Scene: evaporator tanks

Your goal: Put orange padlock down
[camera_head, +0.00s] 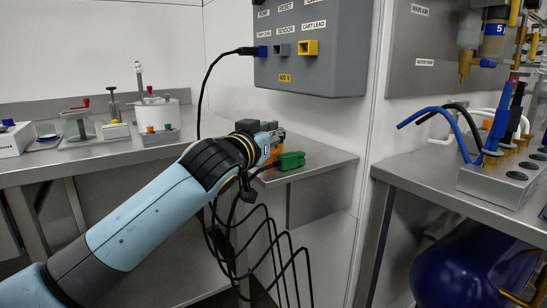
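My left arm comes in from the lower left, and its gripper (277,138) is over the small metal shelf at the centre. The orange padlock (275,153) shows as a small orange patch just below the gripper tip, mostly hidden by the wrist. I cannot tell whether the fingers hold it or whether it touches the shelf. A green plug-like piece (291,160) with a black cable is right beside it on the shelf. My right gripper is not in view.
The metal shelf (325,157) is bare to the right. Black cables hang below it. A grey control box (312,75) is on the wall above. A left bench (60,172) bears instruments and a small grey block (160,138). A rack (500,182) stands at right.

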